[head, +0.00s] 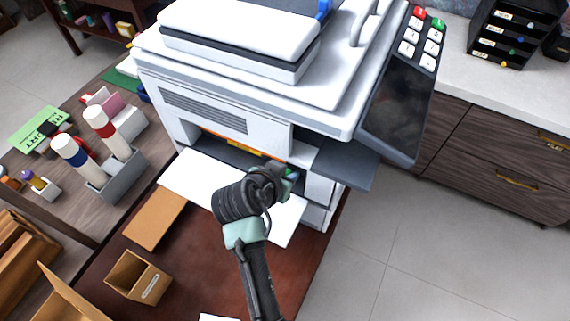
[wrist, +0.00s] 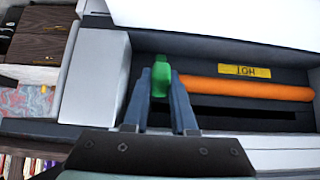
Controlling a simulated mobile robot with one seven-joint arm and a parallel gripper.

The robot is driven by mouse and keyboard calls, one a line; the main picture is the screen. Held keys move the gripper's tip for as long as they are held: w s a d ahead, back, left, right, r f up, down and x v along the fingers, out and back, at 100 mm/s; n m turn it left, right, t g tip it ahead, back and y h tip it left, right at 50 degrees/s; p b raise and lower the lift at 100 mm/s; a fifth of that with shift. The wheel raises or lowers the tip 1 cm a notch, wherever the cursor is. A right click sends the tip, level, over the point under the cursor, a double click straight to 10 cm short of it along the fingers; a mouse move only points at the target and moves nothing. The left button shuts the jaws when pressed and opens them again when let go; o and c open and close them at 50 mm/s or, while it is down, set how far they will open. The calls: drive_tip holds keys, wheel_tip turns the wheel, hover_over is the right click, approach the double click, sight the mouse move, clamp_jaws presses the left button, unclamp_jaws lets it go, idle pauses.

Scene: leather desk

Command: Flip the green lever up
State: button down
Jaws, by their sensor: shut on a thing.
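The green lever (wrist: 160,78) shows in the wrist view at the left end of an orange roller, inside the printer's open front bay. My gripper (wrist: 161,86) reaches into the bay, with its two grey-blue fingers on either side of the lever, shut on it. The lever's tip stands a little above the fingers; its lower part is hidden between them. In the head view my gripper (head: 288,172) is at the front opening of the white printer (head: 180,110), and a small bit of green shows at its tip. The orange roller (wrist: 250,89) runs to the right of the lever.
A yellow "HOT" label (wrist: 245,71) sits behind the roller. A white output tray (head: 200,178) juts out below my gripper. A dark panel (head: 345,165) sticks out on the right. A small open cardboard box (head: 138,278) stands on the leather desk (head: 195,265).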

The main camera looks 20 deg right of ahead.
drive_tip(key=shift+w+d+r+g+y+p, duration=0.3)
drive_tip(key=shift+g+y+p, duration=0.2)
drive_tip(key=shift+p, duration=0.35)
drive_tip(key=c, duration=0.7)
unclamp_jaws()
drive_tip(key=b+v, duration=0.1)
drive_tip(key=v, duration=1.2)
